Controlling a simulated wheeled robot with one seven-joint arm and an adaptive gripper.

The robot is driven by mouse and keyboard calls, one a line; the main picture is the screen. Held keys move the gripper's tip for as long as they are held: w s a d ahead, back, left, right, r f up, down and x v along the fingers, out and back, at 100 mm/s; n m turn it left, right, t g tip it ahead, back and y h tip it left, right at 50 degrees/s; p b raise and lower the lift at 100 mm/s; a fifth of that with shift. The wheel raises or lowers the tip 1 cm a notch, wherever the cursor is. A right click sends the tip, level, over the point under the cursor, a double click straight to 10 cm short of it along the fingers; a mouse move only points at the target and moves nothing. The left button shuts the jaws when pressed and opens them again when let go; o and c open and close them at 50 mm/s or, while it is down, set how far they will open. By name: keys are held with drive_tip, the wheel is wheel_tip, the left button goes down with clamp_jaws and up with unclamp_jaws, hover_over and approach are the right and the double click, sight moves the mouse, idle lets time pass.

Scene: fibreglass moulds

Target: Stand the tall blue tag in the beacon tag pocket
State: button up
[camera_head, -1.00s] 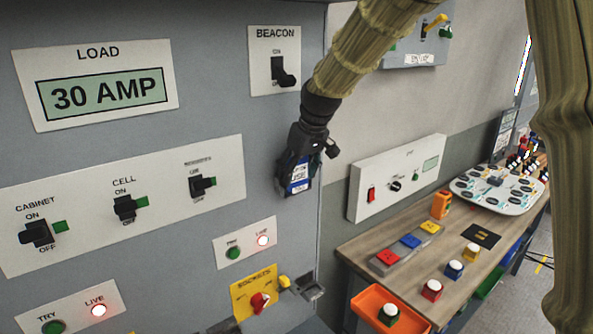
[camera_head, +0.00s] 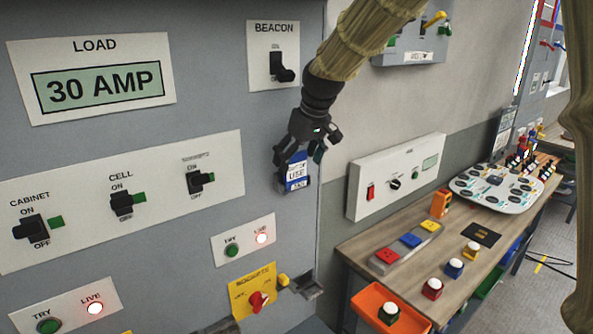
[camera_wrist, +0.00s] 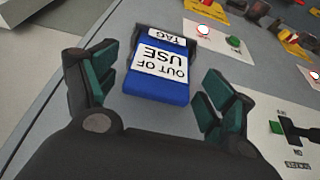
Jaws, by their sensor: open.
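In the wrist view the tag (camera_wrist: 160,75) is between my fingers. A dark holder, seemingly the beacon tag pocket (camera_wrist: 177,31), edges the tag's far end. The tag looks seated in it, but how deep is hidden. My gripper (camera_head: 301,157) is open just above the tag. In the wrist view its green-padded fingers (camera_wrist: 158,72) stand apart on both sides, with gaps to the tag.
A yellow SOCKETS plate (camera_head: 253,290) with a red knob and a small TRY/LIVE plate (camera_head: 244,240) are below the tag. A wooden bench (camera_head: 390,240) with coloured buttons stands to the right.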

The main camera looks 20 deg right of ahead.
drive_tip(key=b+v, duration=0.3)
drive_tip(key=v, duration=0.6)
drive_tip(key=shift+b, duration=0.35)
drive_tip(key=shift+r, duration=0.1)
